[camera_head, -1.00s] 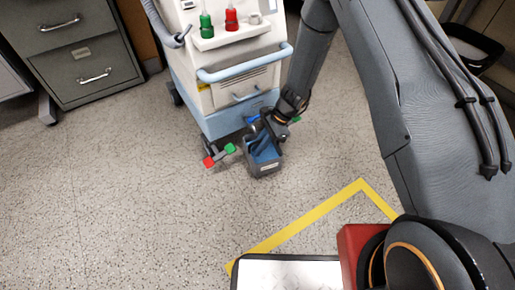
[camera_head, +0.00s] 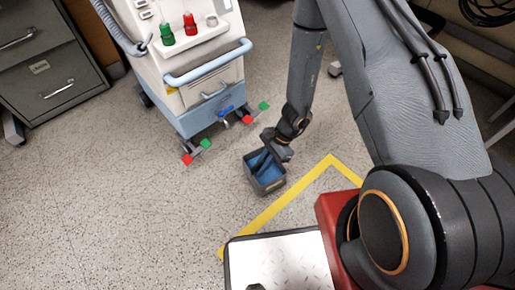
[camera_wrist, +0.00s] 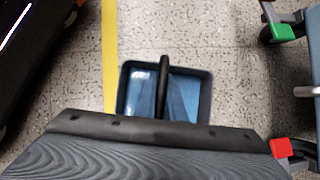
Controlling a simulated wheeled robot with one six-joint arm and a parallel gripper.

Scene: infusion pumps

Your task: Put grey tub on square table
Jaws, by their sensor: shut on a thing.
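The grey tub (camera_head: 266,182) has a blue inside and is at the end of my arm, near the yellow floor line. My gripper (camera_head: 266,160) is shut on the tub, with its fingers reaching into the opening. In the wrist view the tub (camera_wrist: 203,80) lies just beyond the gripper body, and a dark finger (camera_wrist: 163,85) stands across its opening. The near side of the tub is hidden there. I cannot tell how far the tub is above the floor. I cannot make out a square table in these frames.
A white and blue medical cart (camera_head: 190,70) on coloured-tipped feet stands behind the tub. A grey drawer cabinet (camera_head: 50,80) is at the left. Yellow tape (camera_head: 285,205) marks the floor. The floor (camera_head: 100,200) at left is open.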

